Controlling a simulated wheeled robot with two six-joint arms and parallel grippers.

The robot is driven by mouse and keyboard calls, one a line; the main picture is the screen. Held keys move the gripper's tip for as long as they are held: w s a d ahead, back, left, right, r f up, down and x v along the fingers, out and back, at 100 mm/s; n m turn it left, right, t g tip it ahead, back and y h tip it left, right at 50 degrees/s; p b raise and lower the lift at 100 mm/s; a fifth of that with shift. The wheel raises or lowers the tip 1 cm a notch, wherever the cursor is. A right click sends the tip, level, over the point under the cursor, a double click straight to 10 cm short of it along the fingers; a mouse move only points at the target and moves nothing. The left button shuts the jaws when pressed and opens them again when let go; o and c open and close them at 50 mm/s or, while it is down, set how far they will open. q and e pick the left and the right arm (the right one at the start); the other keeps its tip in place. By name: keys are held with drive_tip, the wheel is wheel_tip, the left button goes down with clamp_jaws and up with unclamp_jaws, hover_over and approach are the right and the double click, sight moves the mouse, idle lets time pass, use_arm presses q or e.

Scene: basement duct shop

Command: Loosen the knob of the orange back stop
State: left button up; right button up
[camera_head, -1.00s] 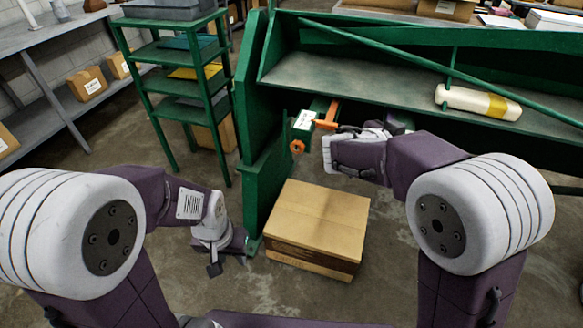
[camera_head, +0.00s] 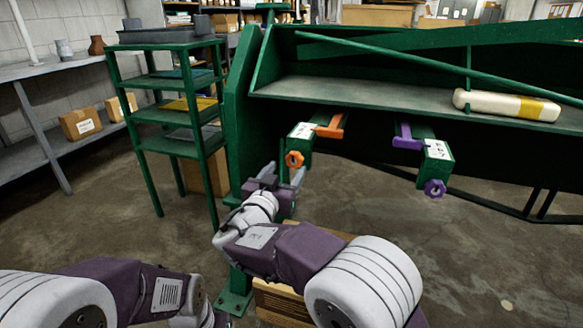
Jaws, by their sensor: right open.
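The orange back stop (camera_head: 331,130) sits on a green arm with a white label, under the green machine's ledge. Its orange knob (camera_head: 294,159) hangs at the near end of that arm. My right gripper (camera_head: 285,172) is open, its two fingers pointing away from me just below and left of the knob. The fingers look empty; I cannot tell whether one touches the knob. My left arm shows at the lower left, but its gripper is out of the picture.
A purple back stop (camera_head: 405,137) with a purple knob (camera_head: 434,188) is to the right. A cardboard box (camera_head: 280,304) stands on the floor, partly hidden by my right arm. A green shelf rack (camera_head: 150,114) is at left. A white-and-yellow roll (camera_head: 505,104) lies on the ledge.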

sight(294, 160)
drive_tip(key=x, duration=0.5)
drive_tip(key=shift+s, duration=0.1)
drive_tip(key=shift+c, duration=0.3)
